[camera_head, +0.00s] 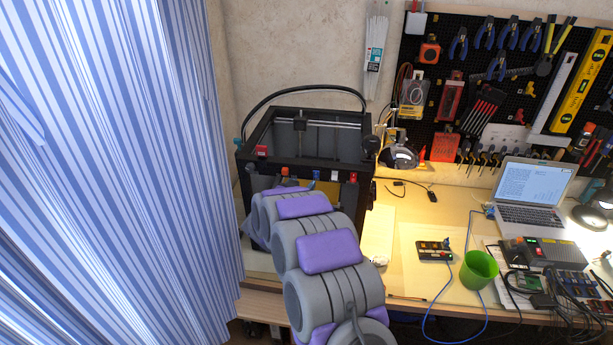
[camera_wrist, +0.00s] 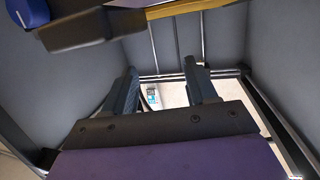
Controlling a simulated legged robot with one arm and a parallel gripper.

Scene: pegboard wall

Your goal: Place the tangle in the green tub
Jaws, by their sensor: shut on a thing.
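The green tub (camera_head: 479,269) stands upright at the front of the workbench, right of centre in the head view. My gripper (camera_wrist: 162,88) shows in the wrist view as two dark fingers with a gap between them, inside the grey-walled 3D printer (camera_wrist: 275,50). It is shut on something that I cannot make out. In the head view my arm reaches to the front of the black-framed printer (camera_head: 320,130), and the gripper itself is hidden. I cannot pick out the tangle in either view.
A black control box (camera_head: 434,251) sits left of the tub, with a blue cable (camera_head: 428,318) nearby. A laptop (camera_head: 535,190) and dark cables (camera_head: 568,300) crowd the right. A striped curtain (camera_head: 110,170) hangs at the left. The bench between printer and tub is mostly clear.

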